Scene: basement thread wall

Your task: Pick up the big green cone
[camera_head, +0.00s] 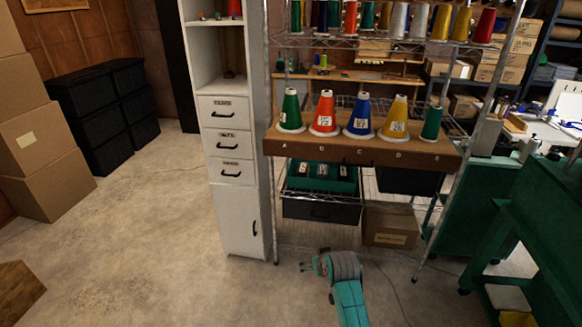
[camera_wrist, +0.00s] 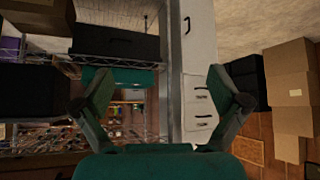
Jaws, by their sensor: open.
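The big green cone (camera_head: 290,110) stands upright at the left end of a brown wooden shelf board (camera_head: 352,152), above the letter A. A red cone (camera_head: 325,115), a blue cone (camera_head: 361,118) and a yellow cone (camera_head: 395,119) stand in a row to its right. A smaller green cone (camera_head: 432,123) stands at the right end. My gripper (camera_head: 306,267) is low in front of the rack, well below and apart from the cones. In the wrist view my gripper (camera_wrist: 162,95) is open with nothing between its fingers. I cannot make out the big green cone in the wrist view.
A white drawer cabinet (camera_head: 233,165) stands just left of the rack. Thread spools line the wire shelf above the cones. A cardboard box (camera_head: 390,225) sits under the board. A green bench (camera_head: 535,225) is at the right. The concrete floor (camera_head: 150,240) at left is clear.

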